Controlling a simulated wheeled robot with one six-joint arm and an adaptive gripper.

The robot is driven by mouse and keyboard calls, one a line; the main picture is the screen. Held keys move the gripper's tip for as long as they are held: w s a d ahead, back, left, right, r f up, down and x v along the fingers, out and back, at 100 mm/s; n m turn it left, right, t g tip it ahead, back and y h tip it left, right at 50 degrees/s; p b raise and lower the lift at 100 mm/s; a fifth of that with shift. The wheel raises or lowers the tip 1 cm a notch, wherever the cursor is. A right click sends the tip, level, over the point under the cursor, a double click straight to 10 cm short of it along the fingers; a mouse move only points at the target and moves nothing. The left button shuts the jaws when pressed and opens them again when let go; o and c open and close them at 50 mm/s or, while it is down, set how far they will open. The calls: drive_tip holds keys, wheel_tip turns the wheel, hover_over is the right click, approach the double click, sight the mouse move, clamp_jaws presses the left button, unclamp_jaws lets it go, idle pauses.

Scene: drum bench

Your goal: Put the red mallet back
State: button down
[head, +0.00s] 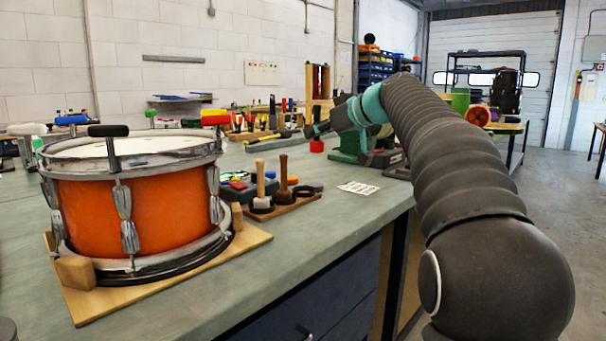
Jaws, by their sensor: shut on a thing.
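The orange drum (140,215) stands on a wooden board at the left of the bench. A small wooden rack (290,206) sits right of it, with two mallets standing handle-up in it: a pale-handled one (261,185) and a brown-handled one (283,180). The rack's right place shows a dark ring (306,191) with nothing standing in it. My gripper (316,131) is beyond the rack, above the bench, small in view. It is shut on the red mallet, whose red head (317,146) hangs just below it; the handle is mostly hidden.
A green vise (350,145) stands close behind and right of my gripper. A hammer (270,138) and other tools lie along the back. A white printed card (358,188) lies right of the rack. Coloured T-handles, one black (108,131), rise around the drum. The bench front is clear.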

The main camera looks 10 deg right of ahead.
drive_tip(key=s+d+r, duration=0.1)
drive_tip(key=s+d, duration=0.3)
drive_tip(key=d, duration=0.5)
drive_tip(key=w+a+f, duration=0.1)
drive_tip(key=a+f, duration=0.1)
drive_tip(key=a, duration=0.2)
drive_tip(key=w+a+f, duration=0.2)
drive_tip(key=a, duration=0.2)
drive_tip(key=w+a+f, duration=0.1)
drive_tip(key=a+f, duration=0.2)
drive_tip(key=a, duration=0.1)
drive_tip(key=shift+w, duration=0.2)
drive_tip(key=shift+f+b, duration=0.4)
drive_tip(key=shift+f, duration=1.65)
drive_tip(key=shift+f, duration=0.2)
drive_tip(key=c, duration=1.2)
unclamp_jaws()
drive_tip(key=shift+r, duration=0.15)
